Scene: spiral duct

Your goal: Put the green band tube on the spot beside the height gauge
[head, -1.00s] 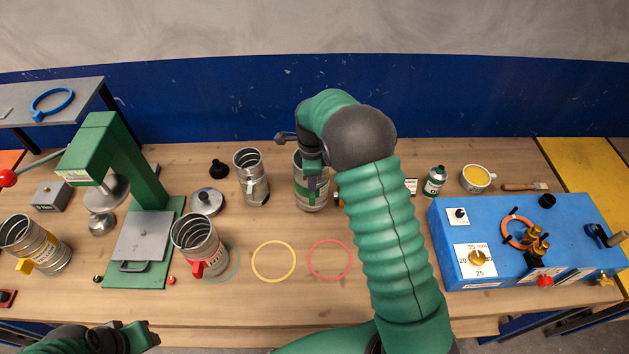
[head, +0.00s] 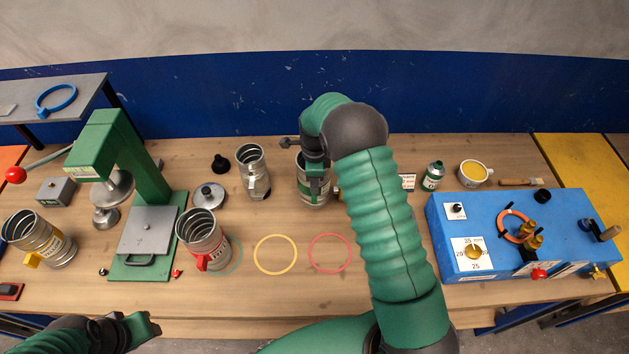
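The green band tube (head: 313,201), a metal spiral duct piece, stands upright at the back middle of the bench. My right gripper (head: 316,188) points down at its near side, overlapping it in the picture. The wrist hides part of the tube, and I cannot tell whether the fingers are closed on it. My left gripper (head: 142,326) is low at the front left, away from the tubes; its finger opening is unclear. I cannot make out a height gauge for certain; my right arm hides part of the bench.
A red band tube (head: 203,240) stands at the teal ring (head: 237,256). The yellow ring (head: 275,255) and pink ring (head: 330,253) are empty. A plain tube (head: 252,170) stands left of the green band tube. A green press (head: 148,180) is left; a blue box (head: 480,215) is right.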

